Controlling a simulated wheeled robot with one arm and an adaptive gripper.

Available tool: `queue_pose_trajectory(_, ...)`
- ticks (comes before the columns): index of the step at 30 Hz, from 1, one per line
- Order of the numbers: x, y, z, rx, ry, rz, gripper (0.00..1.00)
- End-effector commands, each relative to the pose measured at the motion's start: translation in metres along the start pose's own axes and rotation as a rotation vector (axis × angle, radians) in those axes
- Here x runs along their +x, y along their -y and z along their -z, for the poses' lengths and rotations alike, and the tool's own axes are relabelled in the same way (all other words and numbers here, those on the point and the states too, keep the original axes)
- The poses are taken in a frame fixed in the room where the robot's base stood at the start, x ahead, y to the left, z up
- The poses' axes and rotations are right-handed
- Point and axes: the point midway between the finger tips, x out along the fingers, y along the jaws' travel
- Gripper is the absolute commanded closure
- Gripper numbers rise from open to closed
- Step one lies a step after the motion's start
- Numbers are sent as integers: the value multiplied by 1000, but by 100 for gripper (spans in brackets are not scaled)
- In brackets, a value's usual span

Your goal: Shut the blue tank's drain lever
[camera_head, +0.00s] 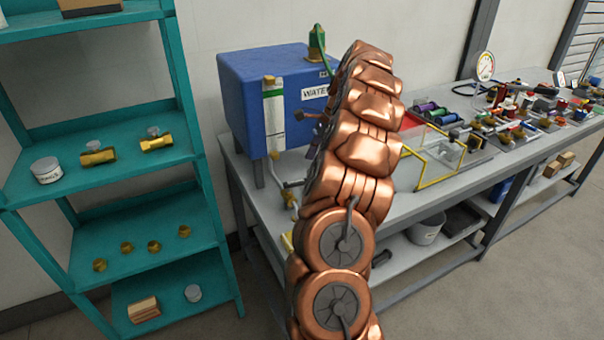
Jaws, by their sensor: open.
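The blue tank (243,105) stands on legs at the left end of the grey bench, with a white label reading "WATE…" partly covered by my arm. A pale pipe (277,172) runs down below the tank to a brass fitting (290,199) by the bench edge. I cannot make out the drain lever or its position; my copper arm rises in front of the tank's right side and hides much of that area. Small dark and purplish parts (317,131) show at the arm's left edge, and I cannot tell what they are.
A white-and-green level gauge (273,116) stands on the tank's front. A yellow wire frame (436,163) and many fittings lie along the bench (385,207) to the right. A teal shelf (105,187) with brass parts stands left. Floor is clear at lower right.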

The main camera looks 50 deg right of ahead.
Motion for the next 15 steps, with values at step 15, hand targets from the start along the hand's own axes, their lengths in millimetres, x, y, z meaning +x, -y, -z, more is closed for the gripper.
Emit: queue_pose_trajectory(15, 57, -1, -11, -17, 1, -12, 55)
